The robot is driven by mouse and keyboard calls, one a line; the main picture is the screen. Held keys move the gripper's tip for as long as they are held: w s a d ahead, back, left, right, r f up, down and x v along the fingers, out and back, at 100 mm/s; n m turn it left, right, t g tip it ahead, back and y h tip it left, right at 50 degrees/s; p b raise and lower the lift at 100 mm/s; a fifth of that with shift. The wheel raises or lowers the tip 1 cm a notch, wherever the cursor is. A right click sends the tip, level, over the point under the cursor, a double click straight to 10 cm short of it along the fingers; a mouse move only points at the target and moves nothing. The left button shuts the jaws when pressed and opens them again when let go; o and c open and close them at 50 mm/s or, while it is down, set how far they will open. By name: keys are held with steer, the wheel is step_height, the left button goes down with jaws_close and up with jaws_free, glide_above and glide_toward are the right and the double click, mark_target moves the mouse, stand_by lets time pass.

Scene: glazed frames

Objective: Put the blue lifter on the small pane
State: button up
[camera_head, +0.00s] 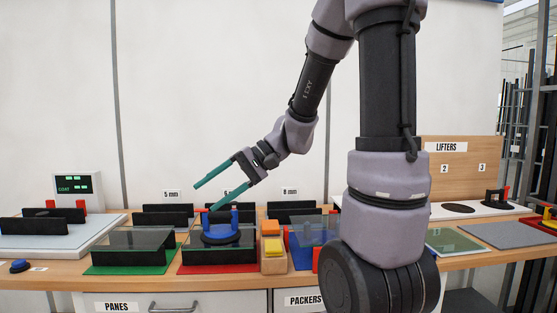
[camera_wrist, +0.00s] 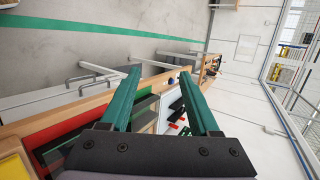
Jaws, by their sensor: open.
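The blue lifter (camera_head: 221,233) has a round base and upright blue parts. It appears to rest on the glass pane over the red mat (camera_head: 250,268). Another pane (camera_head: 135,238) lies across black supports over the green mat (camera_head: 110,270). A third pane (camera_head: 312,230) is over the blue mat, partly behind my arm. I cannot tell which one is the small pane. My gripper (camera_head: 203,197) is open and empty, its green fingers pointing left, just above the lifter. In the wrist view my gripper (camera_wrist: 161,73) has nothing between its fingers; the lifter is not clearly visible there.
Orange and yellow blocks (camera_head: 271,247) stand right of the red mat. The lifter rack (camera_head: 463,170) is at the right, with a red-and-black lifter (camera_head: 496,197) at place 3. A greenish plate (camera_head: 453,241) lies before it. The coat device (camera_head: 78,190) is far left.

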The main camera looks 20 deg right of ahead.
steer(key=s+d+r+m+t+h, duration=0.1)
steer(key=s+d+r+t+h, duration=0.2)
steer(key=d, duration=0.3)
steer(key=s+d+r+t+h, duration=0.3)
steer(key=s+d+r+h, duration=0.1)
steer(key=d+h, duration=0.2)
steer(key=shift+d+r+m, duration=0.3)
steer(key=shift+m, duration=0.1)
